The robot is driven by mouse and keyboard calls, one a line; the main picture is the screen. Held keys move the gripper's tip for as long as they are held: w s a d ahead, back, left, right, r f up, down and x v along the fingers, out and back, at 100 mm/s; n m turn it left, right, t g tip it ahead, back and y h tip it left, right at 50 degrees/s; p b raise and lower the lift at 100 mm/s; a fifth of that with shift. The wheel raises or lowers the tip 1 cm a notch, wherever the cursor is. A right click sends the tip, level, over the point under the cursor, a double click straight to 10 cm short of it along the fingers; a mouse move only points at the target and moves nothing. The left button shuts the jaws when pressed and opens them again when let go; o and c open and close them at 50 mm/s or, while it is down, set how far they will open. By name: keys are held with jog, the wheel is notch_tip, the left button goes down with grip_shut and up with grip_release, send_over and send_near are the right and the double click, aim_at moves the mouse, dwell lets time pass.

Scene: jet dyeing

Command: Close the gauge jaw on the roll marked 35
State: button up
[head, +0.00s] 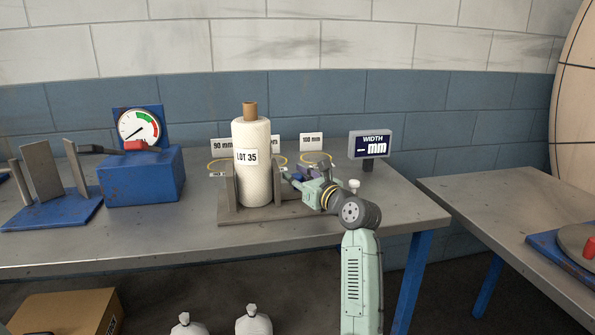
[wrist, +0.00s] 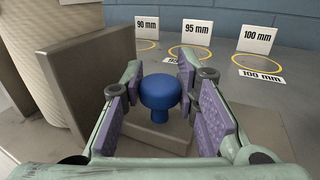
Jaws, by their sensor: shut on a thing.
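The white roll labelled LOT 35 (head: 252,185) stands upright on a brown core, between two grey plates of the gauge. It also shows at the left edge of the wrist view (wrist: 35,60). The grey jaw plate (wrist: 82,85) is beside it, on the side nearer my gripper; whether it touches the roll I cannot tell. A blue knob (wrist: 160,98) stands on a grey block by this plate. My gripper (head: 300,182) is at the right of the roll, its purple pads on either side of the knob, shut on it.
A width display (head: 369,145) reads dashes and mm. Cards for 90 mm (wrist: 147,27), 95 mm (wrist: 196,31) and 100 mm (wrist: 258,39) stand behind yellow rings. A blue dial gauge (head: 140,172) stands left. The bench front is clear.

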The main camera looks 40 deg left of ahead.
jog(key=shift+s+a, duration=0.15)
jog(key=o, duration=1)
jog(key=shift+o, duration=0.2)
jog(key=v, duration=1.2)
jog(key=shift+r, duration=0.1)
dwell(0.4)
